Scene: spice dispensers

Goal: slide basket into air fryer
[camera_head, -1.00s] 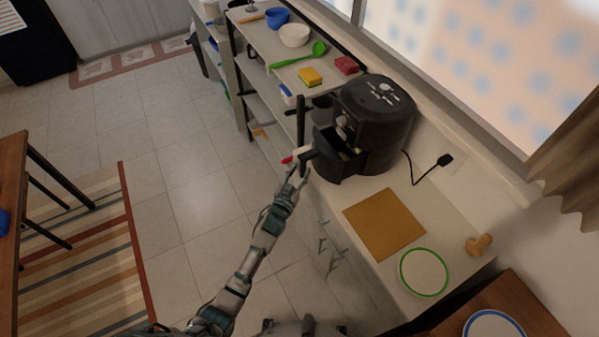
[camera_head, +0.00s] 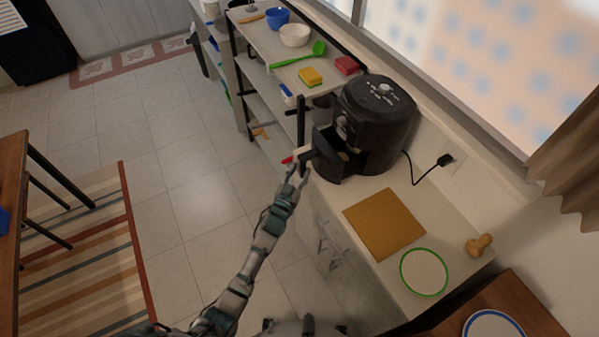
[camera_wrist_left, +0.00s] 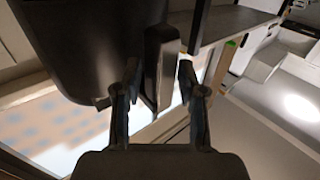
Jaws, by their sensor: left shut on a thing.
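The black air fryer (camera_head: 378,112) stands on the counter against the window wall. Its basket (camera_head: 329,168) is pulled partly out of the front, toward the counter's edge, and its open top shows something yellowish inside. The basket's handle (camera_head: 305,155) points out toward my left arm. My left gripper (camera_head: 296,171) is shut on the handle. In the left wrist view the dark handle (camera_wrist_left: 163,65) stands between the two fingers of the left gripper (camera_wrist_left: 160,85), and the dark basket body fills the upper left. My right gripper is not in view.
A brown board (camera_head: 384,223), a green-rimmed plate (camera_head: 424,272) and a power cord lie on the counter to the right. Open floor lies left of the counter.

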